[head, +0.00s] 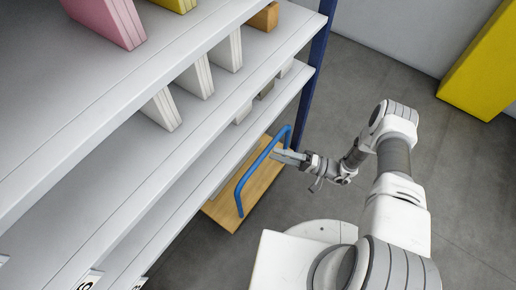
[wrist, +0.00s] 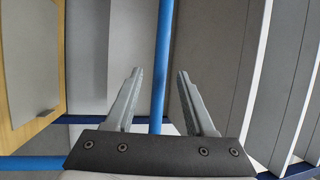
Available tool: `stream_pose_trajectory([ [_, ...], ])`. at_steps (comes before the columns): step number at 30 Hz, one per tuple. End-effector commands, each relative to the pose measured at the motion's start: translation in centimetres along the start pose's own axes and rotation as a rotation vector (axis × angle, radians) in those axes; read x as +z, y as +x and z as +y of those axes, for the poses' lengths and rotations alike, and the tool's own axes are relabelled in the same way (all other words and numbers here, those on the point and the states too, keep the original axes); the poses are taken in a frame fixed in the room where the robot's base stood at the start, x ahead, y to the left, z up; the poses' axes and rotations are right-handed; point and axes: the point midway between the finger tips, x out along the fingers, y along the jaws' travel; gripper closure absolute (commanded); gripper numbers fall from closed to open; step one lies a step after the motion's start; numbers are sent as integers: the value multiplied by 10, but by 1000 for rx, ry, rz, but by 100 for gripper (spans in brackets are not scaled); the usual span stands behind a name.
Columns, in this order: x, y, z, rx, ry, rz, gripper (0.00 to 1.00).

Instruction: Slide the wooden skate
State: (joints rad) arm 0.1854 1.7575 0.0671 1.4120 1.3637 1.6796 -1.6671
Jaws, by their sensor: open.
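The wooden skate (head: 225,211) is a flat light-wood board low at the front of the shelving in the head view. A bent blue tube handle (head: 240,185) rises from it. My gripper (head: 277,155) is at the handle's far, right-hand part. In the wrist view the blue bar (wrist: 163,50) runs between the two spread fingers, with visible space on each side. The jaws are open, and the bar is not clamped. Part of the wood (wrist: 20,138) shows at the left of the wrist view. The skate's underside is hidden.
Grey shelves (head: 110,185) stand at the left, holding white blocks (head: 228,52), a pink block (head: 108,18) and an orange block (head: 265,17). A blue post (head: 318,60) stands just beyond the handle. A yellow block (head: 482,65) is at the far right. Grey floor (head: 345,75) is open between.

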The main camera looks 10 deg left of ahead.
Motion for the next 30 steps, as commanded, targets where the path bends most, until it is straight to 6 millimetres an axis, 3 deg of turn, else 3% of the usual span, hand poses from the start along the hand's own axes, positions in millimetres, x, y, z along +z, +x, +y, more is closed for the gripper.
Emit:
stream_pose_trajectory([
  [3,1,27,1,0,0,-5,45],
  [10,0,62,1,0,0,-2,45],
  [15,0,73,0,1,-1,-1,45],
  [23,0,75,0,1,-1,0,45],
  [26,0,75,0,1,-1,0,58],
  [30,0,75,0,1,0,0,83],
])
